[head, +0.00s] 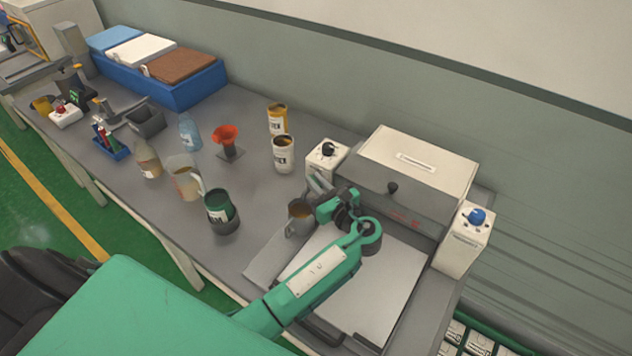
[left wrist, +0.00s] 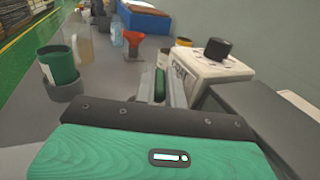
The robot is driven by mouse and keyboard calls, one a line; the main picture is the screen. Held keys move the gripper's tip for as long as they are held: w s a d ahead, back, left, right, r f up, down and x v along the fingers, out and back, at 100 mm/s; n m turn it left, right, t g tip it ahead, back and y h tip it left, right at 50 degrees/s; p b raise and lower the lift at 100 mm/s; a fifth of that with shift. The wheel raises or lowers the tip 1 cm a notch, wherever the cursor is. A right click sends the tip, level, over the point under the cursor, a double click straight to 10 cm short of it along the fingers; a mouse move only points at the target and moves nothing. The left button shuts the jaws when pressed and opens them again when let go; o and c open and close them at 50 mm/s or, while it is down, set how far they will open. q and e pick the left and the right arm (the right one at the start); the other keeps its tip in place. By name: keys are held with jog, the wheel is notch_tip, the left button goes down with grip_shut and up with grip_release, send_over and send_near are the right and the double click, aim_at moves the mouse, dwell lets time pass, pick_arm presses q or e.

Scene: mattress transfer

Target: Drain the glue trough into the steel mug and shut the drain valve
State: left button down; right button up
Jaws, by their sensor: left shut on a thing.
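The steel mug (head: 299,218) stands upright at the left end of the glue machine (head: 425,165), with brown glue visible inside. My left gripper (head: 322,186) is just behind and right of the mug, at the machine's left end by the white box with a black knob (head: 327,152). In the left wrist view its fingers (left wrist: 163,88) are closed around a small green piece (left wrist: 160,84), apparently the drain valve's handle. The valve body is mostly hidden by my gripper, and its position cannot be told. The trough's inside is hidden. My right gripper is not in view.
A box with a blue knob (head: 477,217) stands at the machine's right end. A pale plate (head: 385,290) lies in front. Left of the mug stand a dark green can (head: 221,210), a white-labelled can (head: 284,154), a jug (head: 185,178) and a red funnel (head: 226,136).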

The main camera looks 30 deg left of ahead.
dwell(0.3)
pick_arm(q)
jog(key=c, duration=1.5)
grip_release()
jog(key=shift+o, duration=0.2)
jog(key=shift+s+d+f, duration=0.1)
jog(key=shift+s+d, duration=0.05)
jog(key=shift+d, duration=0.25)
jog(key=b+v, duration=0.4)
jog(key=v, duration=0.9)
